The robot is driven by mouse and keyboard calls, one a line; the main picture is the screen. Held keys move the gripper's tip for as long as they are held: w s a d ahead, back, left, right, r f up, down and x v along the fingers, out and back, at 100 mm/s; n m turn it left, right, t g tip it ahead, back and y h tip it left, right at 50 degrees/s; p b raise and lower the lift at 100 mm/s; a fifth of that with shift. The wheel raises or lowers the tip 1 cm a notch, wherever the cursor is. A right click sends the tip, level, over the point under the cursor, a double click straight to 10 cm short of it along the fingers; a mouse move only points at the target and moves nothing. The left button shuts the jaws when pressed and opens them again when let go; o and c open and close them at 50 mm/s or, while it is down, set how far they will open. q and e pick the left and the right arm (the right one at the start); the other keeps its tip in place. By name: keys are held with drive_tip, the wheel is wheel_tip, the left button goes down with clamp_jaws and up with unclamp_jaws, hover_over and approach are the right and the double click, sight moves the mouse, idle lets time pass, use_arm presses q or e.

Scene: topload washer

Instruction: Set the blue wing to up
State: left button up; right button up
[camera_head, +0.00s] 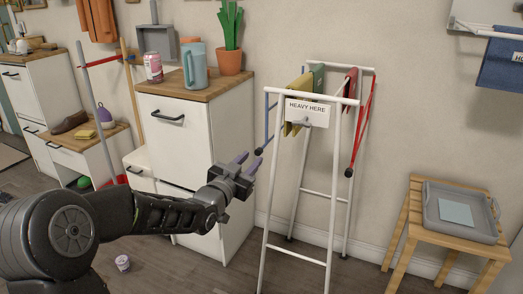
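A white drying rack (331,197) stands in the middle against the wall. Its blue wing (267,122) hangs down on the left side, with a dark knob at its lower end. My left gripper (247,161) is just left of and slightly below that knob in the picture. Its two purple-tipped fingers are apart with nothing between them, and I see no contact with the wing. My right gripper is out of view.
The rack's red wing (361,126) hangs down on its right side. Cloths and a "HEAVY HERE" sign (307,108) hang on top. A white cabinet (175,128) stands left; a wooden stool (402,239) with a grey tray (431,216) stands right.

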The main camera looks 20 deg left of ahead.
sight(262, 147)
use_arm(q)
drive_tip(key=shift+w+d+b, duration=0.15)
drive_tip(key=shift+w+b, duration=0.1)
drive_tip(key=shift+w, duration=1.7)
drive_tip(key=shift+w+d+b, duration=0.15)
drive_tip(key=shift+w+b, duration=0.05)
drive_tip(key=shift+w, duration=1.75)
drive_tip(key=shift+c, duration=0.4)
clamp_jaws()
